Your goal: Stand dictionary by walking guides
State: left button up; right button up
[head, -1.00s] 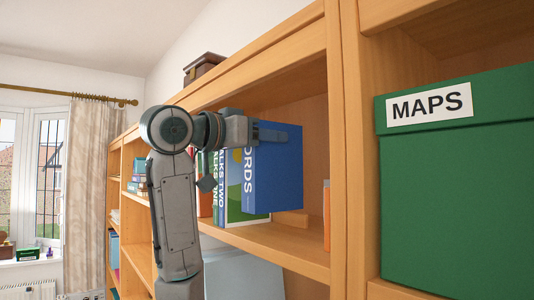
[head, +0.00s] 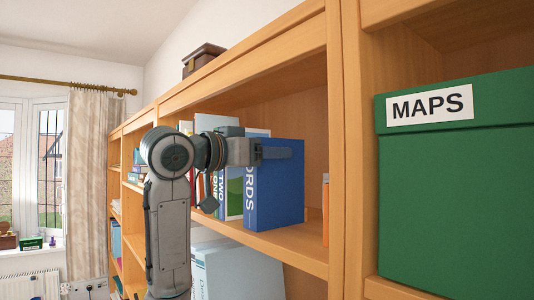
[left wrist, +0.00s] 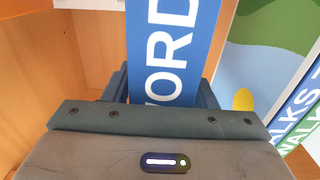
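The dictionary is a blue book (head: 275,200) with "ORDS" readable on its spine. It stands upright in the middle shelf bay, and its lower edge appears to meet the shelf board. My left gripper (head: 274,153) is shut on its upper part; in the left wrist view the fingers flank the blue spine (left wrist: 165,45). The walking guides (head: 234,192) stand upright just left of it, partly hidden by my wrist. A guide's cover (left wrist: 262,60) and lettered spine (left wrist: 297,112) show in the left wrist view. Whether dictionary and guide touch, I cannot tell. My right gripper is not in view.
The shelf board (head: 290,247) has free room right of the dictionary, up to an orange item (head: 325,210) by the upright divider (head: 343,150). A green MAPS box (head: 455,210) fills the right bay. A pale box (head: 240,272) sits on the shelf below.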

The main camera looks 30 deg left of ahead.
pick_arm(q)
jog(key=shift+o, duration=0.7)
jog(key=shift+s, duration=0.1)
jog(key=shift+r, duration=0.15)
jog(key=b+v, duration=0.5)
jog(key=v, duration=0.7)
